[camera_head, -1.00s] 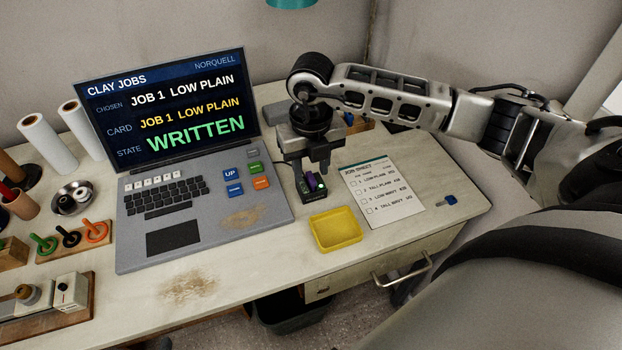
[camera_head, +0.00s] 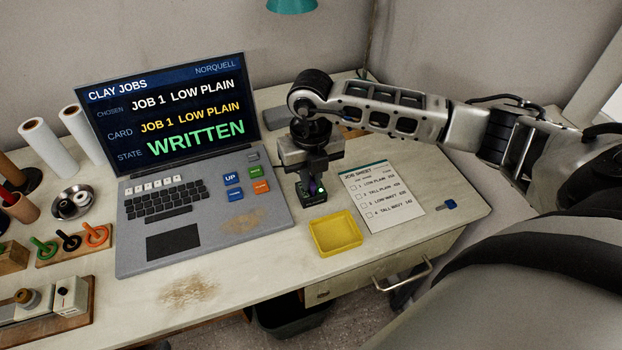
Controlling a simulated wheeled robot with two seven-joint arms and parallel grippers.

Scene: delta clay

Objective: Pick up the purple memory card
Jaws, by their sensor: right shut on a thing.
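The purple memory card (camera_head: 312,187) stands upright in a small black card reader (camera_head: 313,197) on the bench, right of the laptop. Only a sliver of the card shows between the fingers. My right gripper (camera_head: 312,183) points down over the reader and is shut on the card. The card's lower end appears to be still at the reader; I cannot tell how deep it sits. My left gripper is not in view.
The laptop (camera_head: 180,215) stands left of the reader, its screen reading "WRITTEN". Rings, rolls and a metal bowl fill the left side.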

